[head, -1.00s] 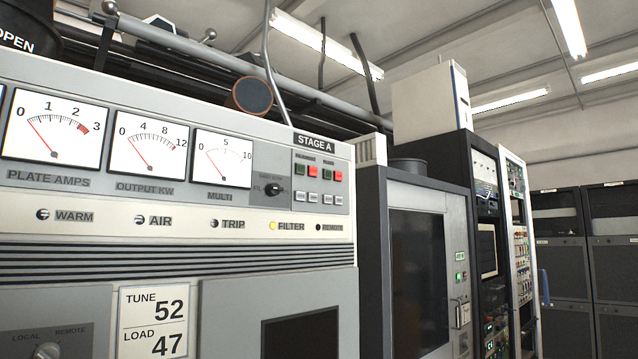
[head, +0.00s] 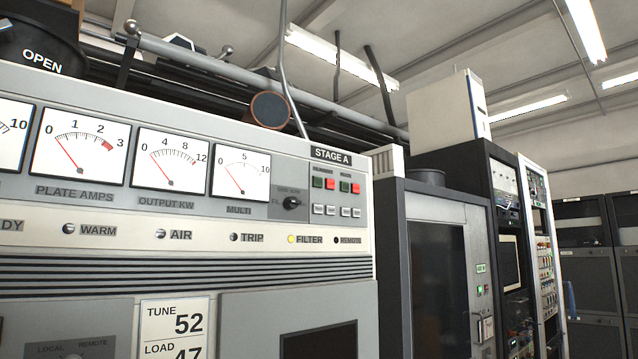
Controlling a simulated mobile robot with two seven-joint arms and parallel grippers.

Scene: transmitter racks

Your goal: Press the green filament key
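The STAGE A panel (head: 331,155) is at the upper right of the grey transmitter cabinet in the head view. Under it are two pairs of small keys, each green on the left and red on the right. The green filament key (head: 318,183) is the leftmost of these, under a small blurred label that seems to read FILAMENT. Its red neighbour (head: 330,184) is beside it. The second pair has a green key (head: 344,187) and a red key (head: 356,188). Neither of my grippers shows, and nothing covers the keys.
A black selector knob (head: 291,203) sits left of the keys, with several pale buttons (head: 331,210) below them. Dial meters (head: 241,174) and a lamp row with a lit yellow FILTER lamp (head: 291,239) fill the front. A dark cabinet (head: 395,250) stands to the right.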

